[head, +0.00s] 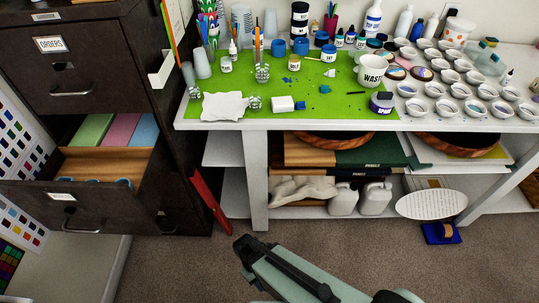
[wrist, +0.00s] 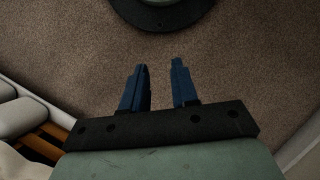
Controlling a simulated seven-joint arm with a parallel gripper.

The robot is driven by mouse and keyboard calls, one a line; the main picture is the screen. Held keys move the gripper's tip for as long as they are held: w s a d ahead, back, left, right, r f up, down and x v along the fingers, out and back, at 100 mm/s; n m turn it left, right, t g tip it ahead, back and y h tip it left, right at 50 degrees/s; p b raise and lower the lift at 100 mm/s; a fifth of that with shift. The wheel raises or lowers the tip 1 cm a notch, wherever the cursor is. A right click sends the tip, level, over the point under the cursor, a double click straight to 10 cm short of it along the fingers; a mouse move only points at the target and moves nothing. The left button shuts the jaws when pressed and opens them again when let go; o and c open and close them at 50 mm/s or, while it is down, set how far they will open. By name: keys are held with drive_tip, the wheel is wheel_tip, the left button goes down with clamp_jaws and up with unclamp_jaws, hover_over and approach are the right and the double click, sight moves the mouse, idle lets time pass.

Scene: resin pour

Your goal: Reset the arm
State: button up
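My gripper (wrist: 159,66) shows in the wrist view with its two blue fingers apart and nothing between them. It is open and empty, over brown carpet. In the head view, pale green links of my arm rise from the bottom edge, below the workbench; I cannot make out the fingers there.
The white workbench (head: 263,126) carries a green mat (head: 345,106), cups and bottles. A dark cabinet (head: 100,75) at left has an open drawer (head: 62,187) jutting out. A white oval panel (head: 431,204) stands under the bench's right side. Carpet (head: 190,262) in front is clear.

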drive_tip(key=s+d+f+m+g+y, duration=0.1)
drive_tip(key=d+m, duration=0.3)
drive_tip(key=d, duration=0.6)
drive_tip(key=s+d+f+m+g+y, duration=0.2)
drive_tip(key=d+m, duration=0.1)
drive_tip(key=d, duration=0.6)
drive_tip(key=shift+s+d+m, duration=0.35)
drive_tip(key=shift+s+m, duration=0.05)
drive_tip(key=shift+f, duration=0.1)
